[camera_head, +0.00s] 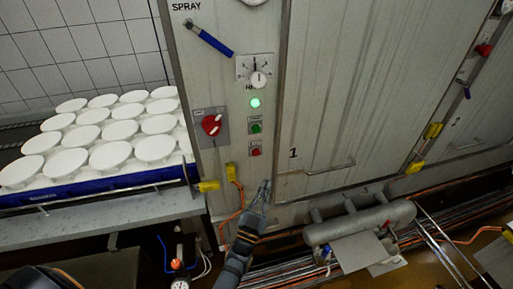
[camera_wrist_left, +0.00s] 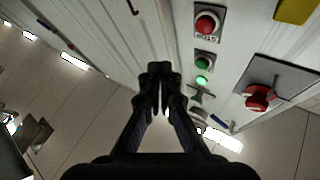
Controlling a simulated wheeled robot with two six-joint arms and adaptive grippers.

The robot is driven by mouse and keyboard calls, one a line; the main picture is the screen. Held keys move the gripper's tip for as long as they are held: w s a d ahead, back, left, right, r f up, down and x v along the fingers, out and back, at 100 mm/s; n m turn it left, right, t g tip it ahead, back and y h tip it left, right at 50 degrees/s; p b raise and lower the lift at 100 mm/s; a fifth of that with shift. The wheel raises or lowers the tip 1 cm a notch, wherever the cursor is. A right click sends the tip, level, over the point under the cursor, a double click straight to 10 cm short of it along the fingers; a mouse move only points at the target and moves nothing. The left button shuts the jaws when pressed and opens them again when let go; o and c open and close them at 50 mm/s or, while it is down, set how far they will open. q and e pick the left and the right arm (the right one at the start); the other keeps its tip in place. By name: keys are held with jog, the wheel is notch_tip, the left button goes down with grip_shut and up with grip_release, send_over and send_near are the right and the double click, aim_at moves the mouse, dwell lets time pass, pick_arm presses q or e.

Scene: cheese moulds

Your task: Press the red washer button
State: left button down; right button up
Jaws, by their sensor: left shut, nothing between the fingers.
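The red button (camera_head: 255,152) is the lowest in a column on the metal cabinet front, on a small grey plate. In the left wrist view the red button (camera_wrist_left: 206,22) sits at the top, right of the fingers, on a plate with lettering. Above it on the cabinet are a green button (camera_head: 255,127) and a lit green lamp (camera_head: 255,102). My left gripper (camera_head: 265,186) is below and slightly right of the red button, apart from it. Its fingers (camera_wrist_left: 160,72) are closed together and empty. My right gripper does not show.
A red rotary switch (camera_head: 211,124) is left of the buttons. A yellow fitting (camera_head: 231,172) with an orange cable is close left of my gripper. A door handle (camera_head: 325,167) is at right. White round moulds (camera_head: 121,130) stand on a blue-edged tray (camera_head: 95,187) at left.

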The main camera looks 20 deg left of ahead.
aim_at(256, 152)
pick_arm(q)
notch_tip(256, 152, up, 3)
jog(key=shift+s+r+t, duration=0.1)
jog(key=shift+t, duration=0.4)
jog(key=w+a+b, duration=0.4)
jog(key=w+a, duration=0.1)
jog(key=w, duration=0.2)
jog(key=shift+w, duration=0.15)
dwell(0.5)
jog(key=shift+w, duration=0.1)
dwell(0.7)
jog(key=shift+w+a+b, duration=0.2)
jog(key=shift+w+b, duration=0.05)
jog(key=shift+b, duration=0.05)
